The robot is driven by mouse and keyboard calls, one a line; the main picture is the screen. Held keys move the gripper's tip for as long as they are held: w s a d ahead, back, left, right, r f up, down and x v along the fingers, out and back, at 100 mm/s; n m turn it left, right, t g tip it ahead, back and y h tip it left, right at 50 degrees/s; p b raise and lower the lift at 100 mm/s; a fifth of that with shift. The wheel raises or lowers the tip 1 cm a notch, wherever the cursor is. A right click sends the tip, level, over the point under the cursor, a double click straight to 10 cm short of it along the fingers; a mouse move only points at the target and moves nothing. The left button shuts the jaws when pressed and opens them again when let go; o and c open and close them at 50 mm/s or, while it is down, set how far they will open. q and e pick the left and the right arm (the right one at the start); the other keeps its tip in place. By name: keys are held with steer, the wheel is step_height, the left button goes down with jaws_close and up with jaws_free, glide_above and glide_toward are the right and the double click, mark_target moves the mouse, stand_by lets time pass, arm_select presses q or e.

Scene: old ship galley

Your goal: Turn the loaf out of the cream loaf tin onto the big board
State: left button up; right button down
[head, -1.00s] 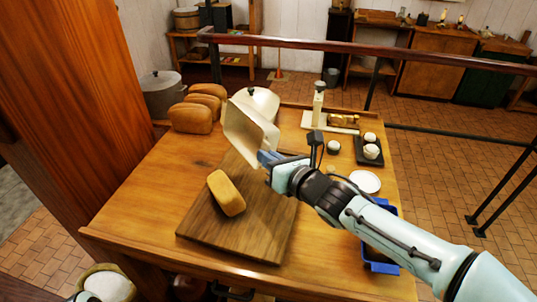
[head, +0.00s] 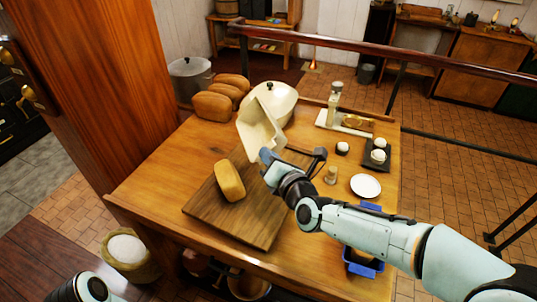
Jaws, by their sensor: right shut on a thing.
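The loaf (head: 230,180) lies on the left part of the big board (head: 240,224), out of the tin. The cream loaf tin (head: 259,130) is tipped on its side above the far end of the board, its open side facing the viewer and left. My right gripper (head: 268,157) is shut on the tin's near edge; its fingertips are partly hidden. The tin is apart from the loaf. Part of my left arm (head: 90,289) shows at the bottom left, but its gripper is out of view.
Several loaves (head: 213,106) and a cream lidded pot (head: 284,98) stand at the table's back. A white plate (head: 365,186), a small shaker (head: 331,175), a dark tray (head: 377,162) and a blue bin (head: 350,262) are at the right. The table's left side is clear.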

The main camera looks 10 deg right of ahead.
steer(key=m+b, duration=0.1)
steer(key=b, duration=0.1)
steer(key=r+m+b, duration=0.1)
steer(key=b, duration=0.1)
steer(key=d+m+y+b, duration=0.1)
steer(key=m+b, duration=0.1)
steer(key=b, duration=0.1)
steer(key=shift+r, duration=0.3)
arm_select(q)
steer(key=f+p, duration=0.1)
steer(key=s+f+p, duration=0.1)
steer(key=f, duration=0.1)
steer(key=s+f+p, duration=0.1)
steer(key=f, duration=0.1)
steer(key=shift+s, duration=0.15)
arm_select(e)
steer(key=r+m, duration=0.1)
steer(key=d+m+t, duration=0.1)
steer(key=m, duration=0.1)
steer(key=r+m, duration=0.1)
steer(key=m, duration=0.1)
steer(key=shift+w+d+r+y, duration=0.1)
steer(key=shift+d+r+y, duration=0.05)
steer(key=shift+r+y, duration=0.15)
